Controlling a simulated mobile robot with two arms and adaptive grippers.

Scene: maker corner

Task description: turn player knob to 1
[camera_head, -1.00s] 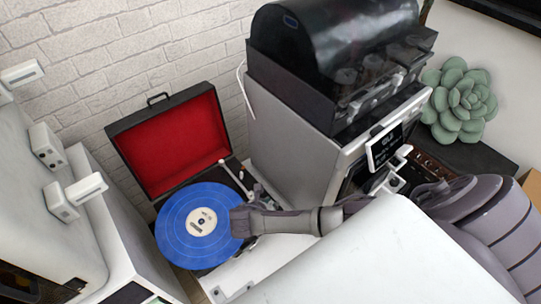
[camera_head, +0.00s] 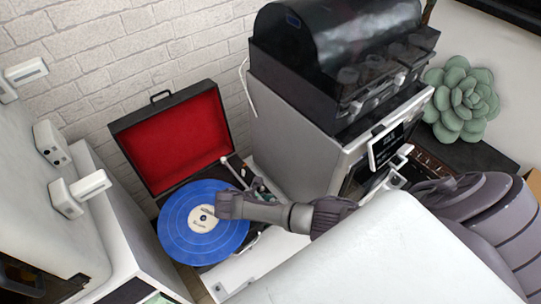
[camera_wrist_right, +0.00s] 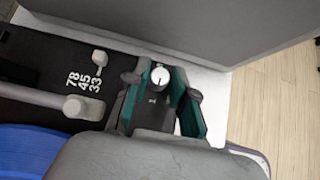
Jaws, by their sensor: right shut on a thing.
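The record player (camera_head: 170,143) stands open against the brick wall, with a red-lined lid and a blue record (camera_head: 180,235) on it. Its small knob (camera_wrist_right: 159,75) has a white top and shows in the right wrist view, between my fingertips. My right gripper (camera_wrist_right: 160,82) is shut on the knob, with a green-lined finger on each side. A mark beside the knob is partly hidden; I cannot read the knob's setting. In the head view my right wrist hangs over the record's right edge and hides much of the knob's area. My left gripper is not in view.
The tonearm (camera_wrist_right: 75,106) and a speed selector marked 78, 45, 33 (camera_wrist_right: 98,57) lie left of my fingers in the wrist view. A large grey machine (camera_head: 290,135) stands close on the right. White cabinets (camera_head: 110,225) stand at left.

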